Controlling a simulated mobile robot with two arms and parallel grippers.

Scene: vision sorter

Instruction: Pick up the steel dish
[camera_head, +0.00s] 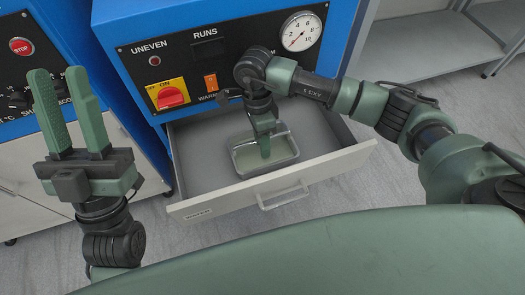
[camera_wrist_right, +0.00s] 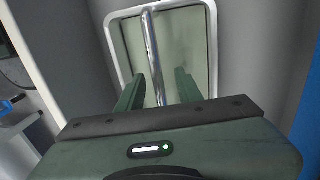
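The steel dish (camera_head: 280,160) is a shallow rectangular tray with a raised rim, lying in the open drawer. It also shows in the right wrist view (camera_wrist_right: 195,45), with a shiny metal bar (camera_wrist_right: 152,45) running down its middle. My right gripper (camera_head: 264,155) points down over the dish. In the right wrist view its two green fingers (camera_wrist_right: 158,82) are apart, one on each side of the bar, with a visible gap to it. The fingertips' depth against the dish is hard to tell. My left gripper (camera_head: 60,75) points up, open and empty, at the left, away from the dish.
The grey drawer (camera_head: 205,165) is pulled out below a blue machine (camera_head: 135,20) and has bare floor around the dish. Its front panel with a handle (camera_head: 283,196) stands on the near side. The machine's control panel (camera_head: 215,60) is close behind my right gripper.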

